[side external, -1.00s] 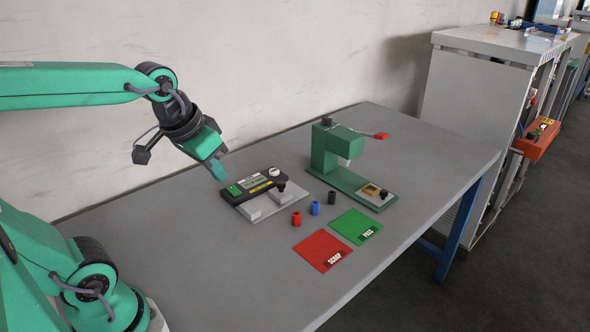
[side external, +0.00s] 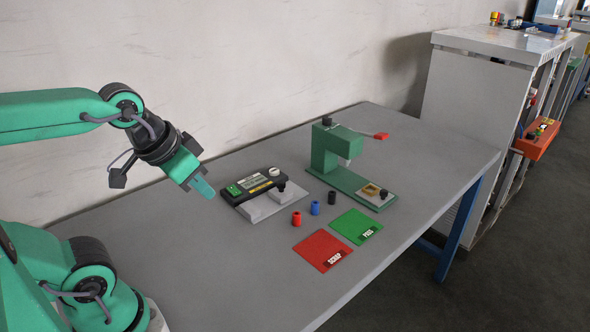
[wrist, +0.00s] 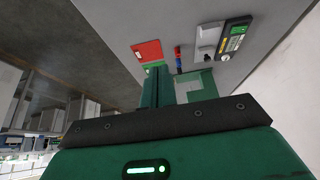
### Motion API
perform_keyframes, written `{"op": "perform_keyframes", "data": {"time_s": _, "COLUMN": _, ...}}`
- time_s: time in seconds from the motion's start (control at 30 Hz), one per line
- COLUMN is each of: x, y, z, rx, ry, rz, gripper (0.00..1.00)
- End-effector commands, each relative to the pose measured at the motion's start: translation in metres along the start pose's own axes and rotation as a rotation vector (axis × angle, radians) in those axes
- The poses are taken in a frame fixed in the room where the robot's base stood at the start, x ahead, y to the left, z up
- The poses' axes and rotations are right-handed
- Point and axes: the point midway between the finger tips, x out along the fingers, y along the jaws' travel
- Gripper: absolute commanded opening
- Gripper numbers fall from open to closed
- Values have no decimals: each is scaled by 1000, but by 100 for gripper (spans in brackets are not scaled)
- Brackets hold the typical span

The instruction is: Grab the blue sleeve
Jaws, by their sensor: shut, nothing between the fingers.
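The blue sleeve (side external: 315,208) stands upright on the grey table, between a red sleeve (side external: 297,218) on its left and a black sleeve (side external: 332,197) on its right. In the wrist view the blue sleeve (wrist: 178,62) is small, beside the red one. My gripper (side external: 205,188) is shut and empty. It is above the table, up and to the left of the sleeves in the side view, well apart from them.
A black gauge device with a grey base (side external: 268,206) lies left of the sleeves. A green press (side external: 345,175) stands behind them. A red SCRAP mat (side external: 318,247) and a green PASS mat (side external: 352,225) lie in front. The table's near left area is clear.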

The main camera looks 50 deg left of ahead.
Motion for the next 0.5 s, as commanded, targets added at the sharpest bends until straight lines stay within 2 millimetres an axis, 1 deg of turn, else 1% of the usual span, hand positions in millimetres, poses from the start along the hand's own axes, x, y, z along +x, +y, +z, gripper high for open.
{"op": "perform_keyframes", "data": {"time_s": 0.07, "x": 0, "y": 0, "z": 0, "rx": 0, "ry": 0, "rz": 0, "gripper": 2}}
{"op": "perform_keyframes", "data": {"time_s": 0.2, "x": 0, "y": 0, "z": 0, "rx": 0, "ry": 0, "rz": 0, "gripper": 29}}
{"op": "perform_keyframes", "data": {"time_s": 0.3, "x": 0, "y": 0, "z": 0, "rx": 0, "ry": 0, "rz": 0, "gripper": 47}}
{"op": "perform_keyframes", "data": {"time_s": 0.5, "x": 0, "y": 0, "z": 0, "rx": 0, "ry": 0, "rz": 0, "gripper": 47}}
